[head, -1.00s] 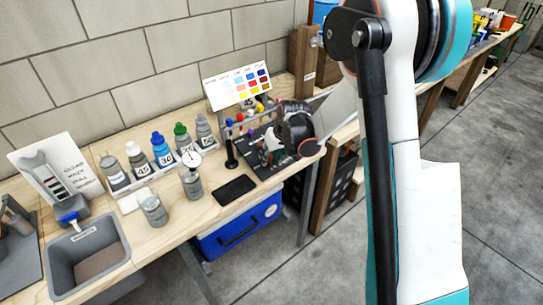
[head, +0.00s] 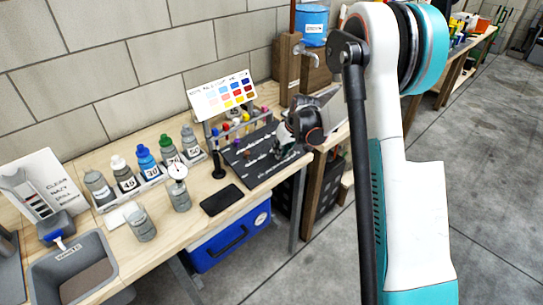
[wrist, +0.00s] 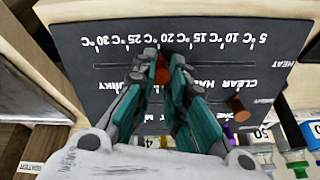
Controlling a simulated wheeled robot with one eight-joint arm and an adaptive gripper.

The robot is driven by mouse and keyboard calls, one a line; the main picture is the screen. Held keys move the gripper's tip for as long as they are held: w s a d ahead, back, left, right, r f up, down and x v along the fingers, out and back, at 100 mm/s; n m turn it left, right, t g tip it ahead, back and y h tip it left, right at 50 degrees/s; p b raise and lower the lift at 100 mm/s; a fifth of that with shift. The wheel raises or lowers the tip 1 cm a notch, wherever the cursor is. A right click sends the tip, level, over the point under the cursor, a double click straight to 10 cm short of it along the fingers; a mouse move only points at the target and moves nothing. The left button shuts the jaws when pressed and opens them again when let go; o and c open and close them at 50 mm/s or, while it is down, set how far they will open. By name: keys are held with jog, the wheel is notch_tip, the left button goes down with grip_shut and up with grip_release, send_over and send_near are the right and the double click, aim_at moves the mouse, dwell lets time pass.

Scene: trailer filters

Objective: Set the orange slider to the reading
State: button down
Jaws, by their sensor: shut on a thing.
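The dark board (wrist: 85,60) fills much of the wrist view, with its lettering upside down. A temperature scale (wrist: 180,40) runs along it from 5 to 30 °C. My gripper (wrist: 160,82) is shut on the orange slider (wrist: 161,68), which shows between the fingertips by the scale, between the 20 and 25 marks and nearer 20. A second brown-orange peg (wrist: 238,108) stands apart, near the CLEAR row. In the head view the board (head: 240,168) lies on the bench, with my gripper (head: 283,150) over its right part. The slider is too small to tell there.
Numbered bottles (head: 147,163) stand in a row at the left of the bench. A black phone-like slab (head: 222,199) lies before the board. A colour chart (head: 225,95) and a rack of coloured vials stand behind. A grey bin (head: 75,270) is front left.

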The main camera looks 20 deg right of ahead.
jog(key=c, duration=1.5)
grip_release()
jog(key=shift+c, duration=0.2)
jog(key=v, duration=1.2)
